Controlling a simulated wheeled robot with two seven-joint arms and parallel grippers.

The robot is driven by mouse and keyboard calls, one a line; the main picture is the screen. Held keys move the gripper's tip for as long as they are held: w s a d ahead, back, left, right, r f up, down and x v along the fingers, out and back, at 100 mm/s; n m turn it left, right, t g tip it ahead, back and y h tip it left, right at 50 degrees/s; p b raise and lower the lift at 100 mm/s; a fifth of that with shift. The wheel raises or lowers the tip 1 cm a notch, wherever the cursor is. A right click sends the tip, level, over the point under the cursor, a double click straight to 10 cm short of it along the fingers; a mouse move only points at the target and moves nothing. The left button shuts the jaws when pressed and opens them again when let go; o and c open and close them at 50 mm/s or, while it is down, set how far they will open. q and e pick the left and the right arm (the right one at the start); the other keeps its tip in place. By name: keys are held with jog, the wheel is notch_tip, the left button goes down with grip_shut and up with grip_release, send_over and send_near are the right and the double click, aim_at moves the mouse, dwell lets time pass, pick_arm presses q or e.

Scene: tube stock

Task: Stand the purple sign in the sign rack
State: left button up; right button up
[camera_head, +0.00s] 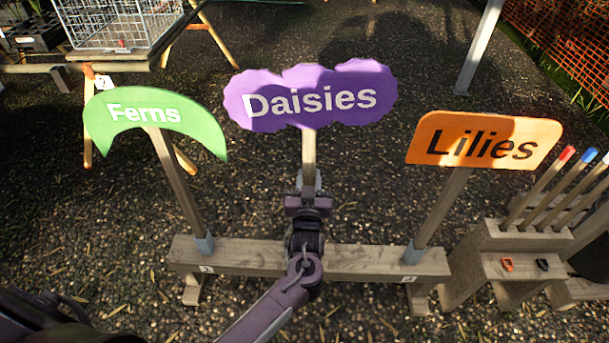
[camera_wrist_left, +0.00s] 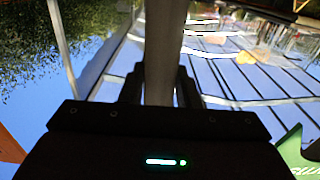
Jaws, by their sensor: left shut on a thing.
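The purple "Daisies" sign (camera_head: 311,95) is upright above the middle of the wooden sign rack (camera_head: 350,262), its lettering facing me. My left gripper (camera_head: 308,183) is shut on the sign's wooden stake (camera_head: 309,150). In the left wrist view the stake (camera_wrist_left: 163,50) runs up between the dark fingers (camera_wrist_left: 160,88). My wrist hides the stake's lower end and the rack's middle, so I cannot tell whether the stake is in a socket. My right gripper is not in view.
The green "Ferns" sign (camera_head: 150,118) stands in the rack's left socket, and the orange "Lilies" sign (camera_head: 485,140) in the right one. A wooden stand (camera_head: 500,250) with colour-tipped stakes is at right. A wire crate (camera_head: 118,25) sits on a table at back left.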

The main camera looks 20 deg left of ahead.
pick_arm(q)
jog(key=shift+f, duration=0.85)
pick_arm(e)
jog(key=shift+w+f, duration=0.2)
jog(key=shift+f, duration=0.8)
pick_arm(q)
jog(key=shift+w+d+r+p, duration=0.1)
jog(key=shift+w+r+p, duration=0.05)
jog(key=shift+r+p, duration=0.4)
jog(key=shift+w+d+r+p, duration=0.2)
jog(key=shift+d+r+p, duration=0.15)
jog(key=shift+r+p, duration=0.25)
jog(key=shift+w+d+r+p, duration=0.15)
jog(key=shift+d+r+p, duration=0.15)
jog(key=shift+r+p, duration=1.4)
jog(key=shift+p, duration=0.05)
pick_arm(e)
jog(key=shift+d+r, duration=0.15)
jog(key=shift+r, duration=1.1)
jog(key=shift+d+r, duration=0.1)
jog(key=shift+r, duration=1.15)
pick_arm(q)
jog(key=shift+a, duration=0.1)
jog(key=shift+s, duration=0.1)
